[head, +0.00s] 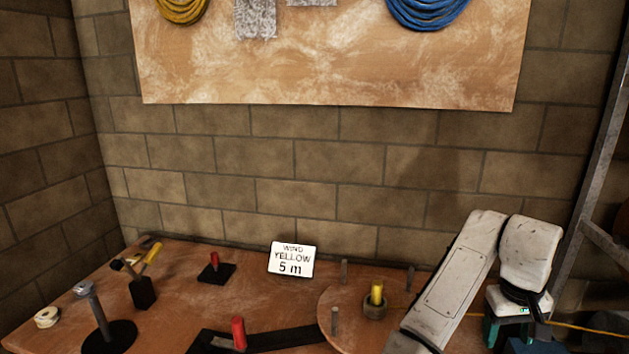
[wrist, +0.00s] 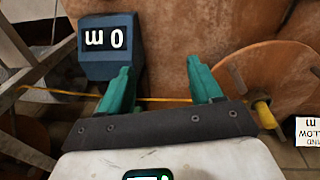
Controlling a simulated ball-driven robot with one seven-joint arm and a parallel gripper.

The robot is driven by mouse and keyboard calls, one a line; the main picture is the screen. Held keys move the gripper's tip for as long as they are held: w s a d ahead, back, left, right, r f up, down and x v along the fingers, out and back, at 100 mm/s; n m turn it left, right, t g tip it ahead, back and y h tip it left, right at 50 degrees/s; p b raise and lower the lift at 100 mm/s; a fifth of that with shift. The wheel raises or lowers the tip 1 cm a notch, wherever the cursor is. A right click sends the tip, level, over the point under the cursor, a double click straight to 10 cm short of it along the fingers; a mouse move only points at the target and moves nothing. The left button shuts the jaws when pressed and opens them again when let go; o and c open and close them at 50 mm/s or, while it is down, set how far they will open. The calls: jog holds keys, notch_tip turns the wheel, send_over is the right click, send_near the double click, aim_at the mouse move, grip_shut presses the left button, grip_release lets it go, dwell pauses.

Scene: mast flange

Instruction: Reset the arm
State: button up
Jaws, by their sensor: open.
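My gripper (wrist: 160,66) is open in the wrist view, its two teal fingers apart with nothing gripped. In the head view my gripper (head: 515,330) is at the lower right, to the right of the round wooden disc (head: 345,300) and partly cut off by the frame edge. A yellow line (wrist: 165,99) crosses behind the fingers in the wrist view; I cannot tell its depth from them. The line also shows in the head view (head: 585,329). A dark blue-grey box (wrist: 110,65) with a "0 m" display, seen upside down, is beyond the left finger.
The disc carries upright pegs and a yellow-topped post (head: 376,294). A sign (head: 291,260) reads "WIND YELLOW 5 m". Red-handled pieces (head: 215,266), a tool holder (head: 142,292) and a dark stand (head: 108,335) occupy the bench. A metal frame (head: 595,150) rises at right.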

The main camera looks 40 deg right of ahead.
jog(key=a+f+n+h, duration=0.1)
jog(key=a+f+n, duration=0.1)
jog(key=a+f, duration=0.2)
jog(key=w+a+f+n+t+h, duration=0.1)
jog(key=a+f, duration=0.3)
jog(key=w+a+f+n, duration=0.1)
jog(key=a+f+n, duration=0.1)
jog(key=a+f, duration=0.2)
jog(key=shift+a+f+n+t+h, duration=0.3)
jog(key=shift+a+f+t+h, duration=0.1)
jog(key=shift+a, duration=0.2)
jog(key=s+a+f+n+y, duration=0.1)
jog(key=s+a+f+y, duration=0.1)
jog(key=a, duration=0.6)
jog(key=s+a+f+n+y, duration=0.1)
jog(key=s+a+f+y, duration=0.1)
jog(key=s+a+f, duration=0.3)
jog(key=a+f, duration=0.1)
jog(key=a, duration=0.2)
jog(key=shift+s+a, duration=0.25)
jog(key=shift+a, duration=0.05)
